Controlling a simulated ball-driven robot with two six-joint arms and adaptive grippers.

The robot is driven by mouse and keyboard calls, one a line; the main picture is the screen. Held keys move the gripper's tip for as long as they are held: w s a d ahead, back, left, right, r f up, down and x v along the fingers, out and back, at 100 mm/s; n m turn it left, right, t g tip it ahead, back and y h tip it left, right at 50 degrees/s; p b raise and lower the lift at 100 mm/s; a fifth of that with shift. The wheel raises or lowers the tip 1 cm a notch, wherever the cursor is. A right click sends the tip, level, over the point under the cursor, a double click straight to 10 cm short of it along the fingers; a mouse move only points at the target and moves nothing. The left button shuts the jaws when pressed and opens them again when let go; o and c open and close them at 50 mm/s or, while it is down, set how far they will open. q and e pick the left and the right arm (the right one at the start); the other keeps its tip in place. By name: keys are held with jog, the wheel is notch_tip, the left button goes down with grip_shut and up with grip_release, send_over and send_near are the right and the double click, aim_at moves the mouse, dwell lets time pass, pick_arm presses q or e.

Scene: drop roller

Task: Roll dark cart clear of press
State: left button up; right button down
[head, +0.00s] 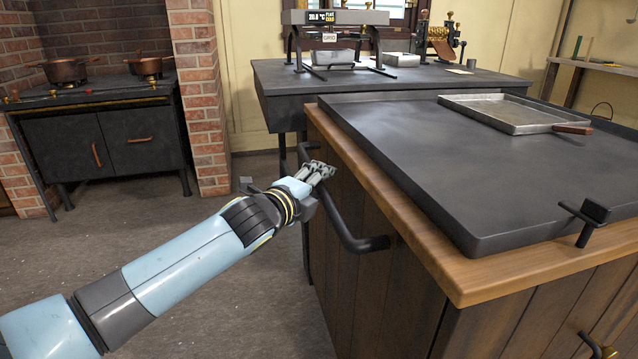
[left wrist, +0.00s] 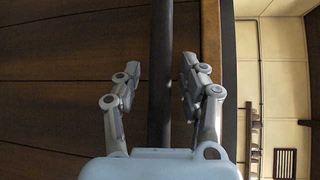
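The cart (head: 375,290) has dark wooden plank sides, a lighter wood rim and a thick dark slab on top; it fills the right of the head view. A black bar handle (head: 343,225) runs along its left side. My left gripper (head: 322,170) is at this handle. In the left wrist view, the bar (left wrist: 161,80) stands between the two open fingers (left wrist: 158,82), with a gap on each side. The press (head: 335,32), a black frame with a small display, stands on a dark table behind the cart. My right gripper is not in view.
A metal tray (head: 490,112) with a wooden handle lies on the cart's slab. The dark table (head: 400,80) stands close behind the cart. A stove (head: 110,140) with copper pans is at the back left, beside brick walls. The floor (head: 150,225) left of the cart is clear.

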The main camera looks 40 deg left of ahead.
pick_arm(q)
grip_shut()
dwell(0.3)
